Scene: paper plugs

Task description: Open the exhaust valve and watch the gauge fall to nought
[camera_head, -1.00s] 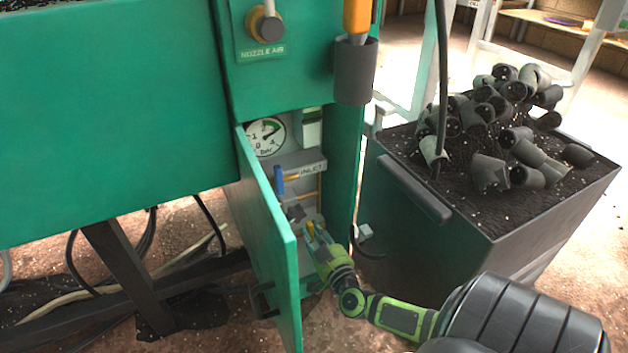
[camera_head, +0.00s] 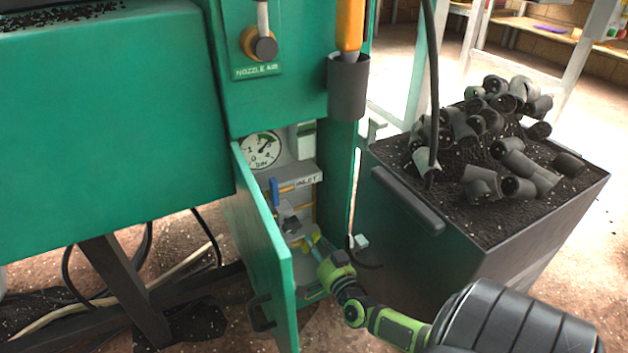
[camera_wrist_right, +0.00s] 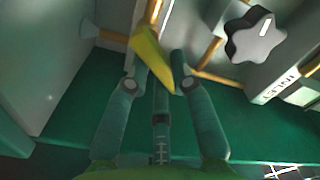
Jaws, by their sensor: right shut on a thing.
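The pressure gauge (camera_head: 262,150) has a white round face and sits at the top inside the open cabinet; its needle points to the upper right, but the exact reading is too small to tell. My right gripper (camera_head: 309,241) is low inside the cabinet. In the right wrist view its fingers (camera_wrist_right: 160,75) are shut on a yellow lever (camera_wrist_right: 148,52), whose pointed end shows between them. No exhaust label is readable. A blue lever (camera_head: 275,192) is under the gauge, by the INLET label (camera_head: 305,181). My left gripper is out of view.
The green cabinet door (camera_head: 264,250) stands open close to the left of my right gripper. A dark bin (camera_head: 440,225) heaped with grey plugs stands to the right. A grey holder (camera_head: 347,92) with an orange-handled tool hangs above.

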